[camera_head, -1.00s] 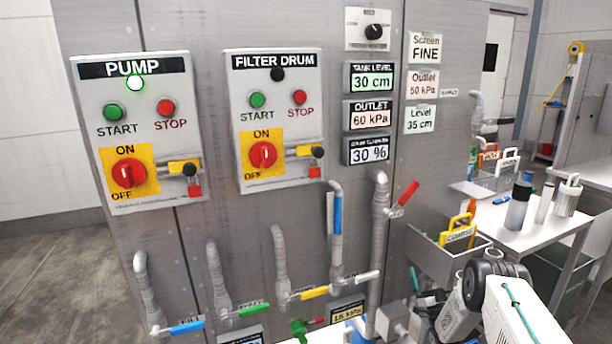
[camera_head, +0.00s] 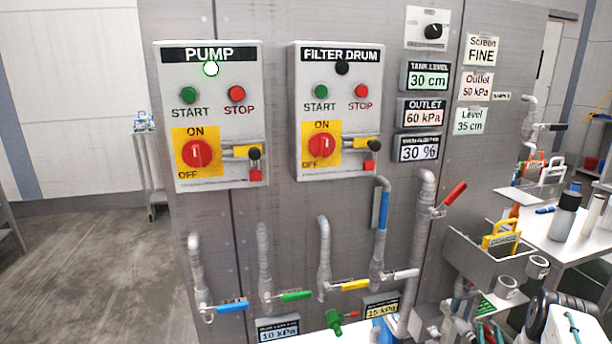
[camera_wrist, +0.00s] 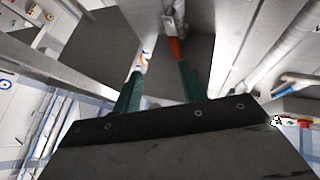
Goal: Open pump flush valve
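The wall carries several lever valves: blue (camera_head: 232,306), green (camera_head: 296,296), yellow (camera_head: 354,285) and white (camera_head: 405,274) handles in a row, and a raised red handle (camera_head: 455,193) on a thick pipe. A small green valve (camera_head: 335,321) with a red lever sits lower. The valve tags are too small to read, so I cannot tell which is the pump flush valve. My gripper (camera_wrist: 160,82) shows in the wrist view with its green fingers apart and nothing between them. An orange-red lever (camera_wrist: 176,50) on a grey pipe appears beyond the right finger.
The PUMP box (camera_head: 208,118) has a lit green lamp. The FILTER DRUM box (camera_head: 338,112) stands beside it with a dark lamp. A grey bin (camera_head: 480,255) with a yellow-handled screen and a white table (camera_head: 560,240) stand right. Bare floor (camera_head: 90,270) lies left.

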